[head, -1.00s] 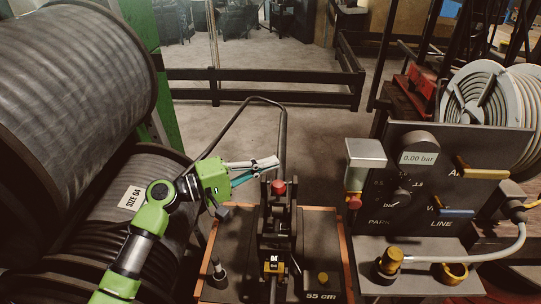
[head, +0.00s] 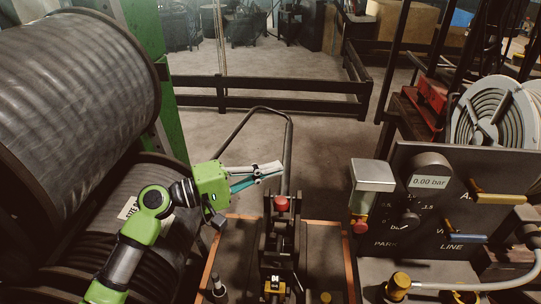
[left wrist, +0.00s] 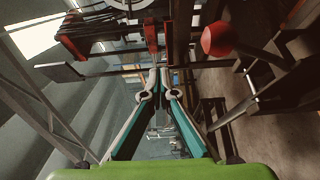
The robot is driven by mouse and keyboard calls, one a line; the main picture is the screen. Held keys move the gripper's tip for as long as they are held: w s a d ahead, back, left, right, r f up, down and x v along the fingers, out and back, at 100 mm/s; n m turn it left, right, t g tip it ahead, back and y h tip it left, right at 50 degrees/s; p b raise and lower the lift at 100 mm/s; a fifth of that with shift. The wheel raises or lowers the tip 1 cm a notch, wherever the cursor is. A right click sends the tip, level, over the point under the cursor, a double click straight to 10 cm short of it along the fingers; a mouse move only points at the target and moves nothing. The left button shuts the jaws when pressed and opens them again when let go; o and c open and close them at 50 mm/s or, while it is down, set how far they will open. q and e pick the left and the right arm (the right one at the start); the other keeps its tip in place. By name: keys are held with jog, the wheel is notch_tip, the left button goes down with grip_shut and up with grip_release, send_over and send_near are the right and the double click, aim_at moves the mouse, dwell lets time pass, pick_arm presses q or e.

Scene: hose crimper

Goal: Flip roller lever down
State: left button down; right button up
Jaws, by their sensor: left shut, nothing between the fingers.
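The dark crimper stand (head: 264,236) is at the lower middle of the head view. A red ball knob (head: 281,204) tops an upright dark lever on it. The red knob also shows in the left wrist view (left wrist: 217,38), at the upper right, on a dark bar. My left gripper (head: 279,167) comes in from the left, its fingers closed together and empty. Its tips show just above and behind the knob in the picture, apart from it. In the left wrist view the closed tips (left wrist: 158,72) are left of the knob. My right gripper is not in view.
A bent dark bar (head: 250,110) rises behind the stand, close to my left fingertips. Large hose reels (head: 75,75) fill the left side. A gauge panel (head: 450,190) reading 0.00 bar, with yellow and blue levers, stands right. Open floor (head: 330,140) lies behind.

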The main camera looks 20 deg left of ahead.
pick_arm(q)
notch_tip(320, 180, up, 6)
dwell(0.6)
